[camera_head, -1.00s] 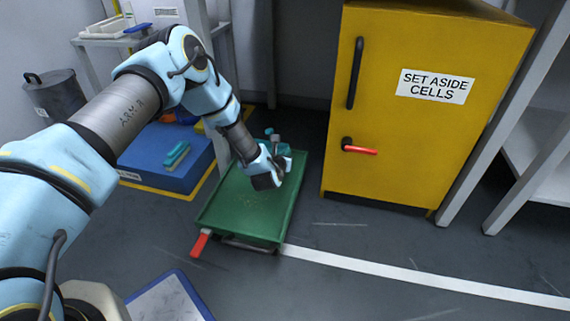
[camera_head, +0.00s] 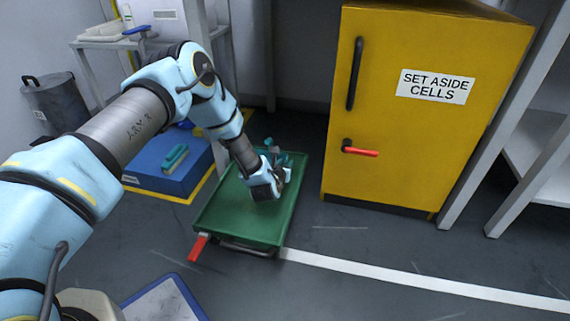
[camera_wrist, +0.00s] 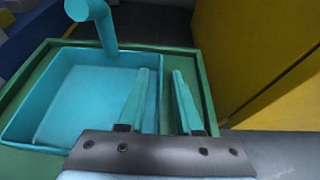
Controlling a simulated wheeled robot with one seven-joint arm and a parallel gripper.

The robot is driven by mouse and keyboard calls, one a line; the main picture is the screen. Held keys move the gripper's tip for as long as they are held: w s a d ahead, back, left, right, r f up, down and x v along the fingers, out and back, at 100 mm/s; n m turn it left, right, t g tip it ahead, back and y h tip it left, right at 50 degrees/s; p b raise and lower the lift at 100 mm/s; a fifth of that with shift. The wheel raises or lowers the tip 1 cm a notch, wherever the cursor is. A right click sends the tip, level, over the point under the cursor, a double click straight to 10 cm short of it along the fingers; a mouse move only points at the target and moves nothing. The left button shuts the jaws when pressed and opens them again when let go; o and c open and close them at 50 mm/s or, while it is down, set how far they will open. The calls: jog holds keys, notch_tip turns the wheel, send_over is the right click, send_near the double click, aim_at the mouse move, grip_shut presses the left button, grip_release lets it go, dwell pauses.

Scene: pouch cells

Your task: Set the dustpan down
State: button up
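The teal dustpan (camera_wrist: 85,95) lies flat in the green tray (camera_head: 235,215), its upright handle at the far side in the wrist view. In the head view the dustpan is mostly hidden behind my gripper (camera_head: 268,188), with only small teal parts showing. In the wrist view the fingers of my gripper (camera_wrist: 161,75) stand apart. The left finger is over the dustpan's inside and the right finger is outside its right wall, which lies in the gap between them.
A yellow cabinet (camera_head: 410,120) labelled "SET ASIDE CELLS" stands close to the right of the tray. A blue platform (camera_head: 150,182) with a teal-handled brush (camera_head: 175,157) is to the left. A grey bin (camera_head: 55,105) stands further left. The floor in front is open.

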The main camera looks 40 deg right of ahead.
jog(key=shift+r, duration=0.2)
jog(key=p+v, duration=0.4)
jog(key=v, duration=0.8)
jog(key=shift+p, duration=0.4)
jog(key=w+a+r+m+g+y, duration=0.1)
jog(key=w+a+r+m+y, duration=0.2)
jog(key=w+a+r+m, duration=0.8)
jog(key=w+a+r+m+g+y, duration=0.1)
jog(key=w+a+r+m+y, duration=0.15)
jog(key=a, duration=0.35)
jog(key=w+a+r+m+y, duration=0.1)
jog(key=w+a+r+m, duration=0.2)
jog(key=a, duration=0.4)
jog(key=s+a+r+m+g+y, duration=0.1)
jog(key=s+a+r+m, duration=0.2)
jog(key=a, duration=0.5)
jog(key=s+a+r+m+g+y, duration=0.1)
jog(key=s+a+r+m+y, duration=0.1)
jog(key=s+a+r, duration=0.3)
jog(key=s+a+r+m+g+y, duration=0.1)
jog(key=s+a+r+m, duration=0.3)
jog(key=a, duration=0.8)
jog(key=shift+s+a+r+g+y, duration=0.3)
jog(key=shift+s+a+g+y, duration=0.05)
jog(key=shift+s+a+g, duration=0.1)
